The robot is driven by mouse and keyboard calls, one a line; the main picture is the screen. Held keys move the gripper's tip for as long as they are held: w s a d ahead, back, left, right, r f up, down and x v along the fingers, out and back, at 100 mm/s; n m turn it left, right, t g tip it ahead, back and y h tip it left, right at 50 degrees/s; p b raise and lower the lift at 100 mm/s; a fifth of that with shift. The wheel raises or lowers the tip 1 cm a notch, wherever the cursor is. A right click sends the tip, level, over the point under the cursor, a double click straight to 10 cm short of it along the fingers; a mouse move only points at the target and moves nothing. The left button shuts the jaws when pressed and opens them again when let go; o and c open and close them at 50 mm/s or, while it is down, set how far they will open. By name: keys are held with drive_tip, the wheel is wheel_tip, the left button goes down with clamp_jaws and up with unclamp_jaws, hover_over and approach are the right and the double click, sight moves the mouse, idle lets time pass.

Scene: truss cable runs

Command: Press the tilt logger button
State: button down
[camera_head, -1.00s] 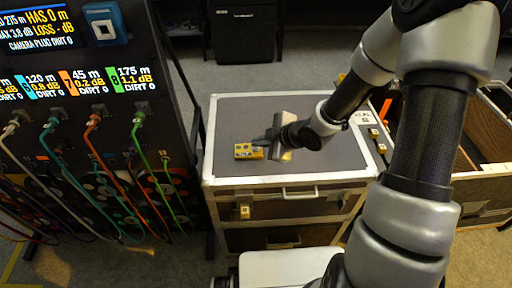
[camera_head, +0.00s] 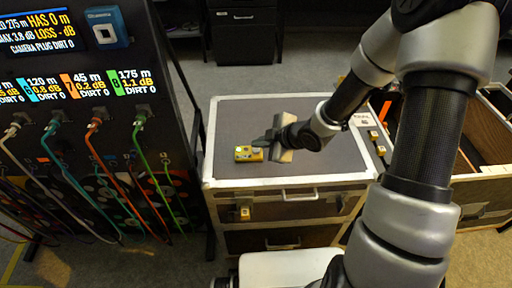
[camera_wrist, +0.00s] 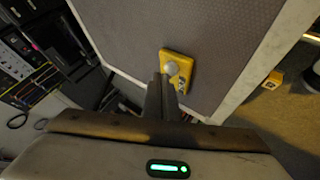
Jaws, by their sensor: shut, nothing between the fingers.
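The tilt logger is a small yellow box (camera_head: 243,154) lying on the grey top of a flight case (camera_head: 231,121). In the wrist view the yellow box (camera_wrist: 188,57) shows a round grey button (camera_wrist: 172,68) on its face and dark markings. My gripper (camera_head: 257,142) is shut and empty, with its fingers pointing at the box from the right. In the wrist view my fingertips (camera_wrist: 160,76) are right at the button's edge and hide part of the box. I cannot tell whether they touch it.
A dark panel (camera_head: 84,150) with screens and several coloured cables stands at the left. An open wooden-sided crate (camera_head: 486,130) stands at the right. A strip with small yellow parts (camera_head: 374,135) lies at the case top's right edge. The case top around the box is clear.

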drive_tip(key=shift+r, duration=0.35)
wheel_tip(320, 180, up, 5)
drive_tip(key=p, duration=0.4)
drive_tip(key=shift+p, duration=0.35)
idle(0.5)
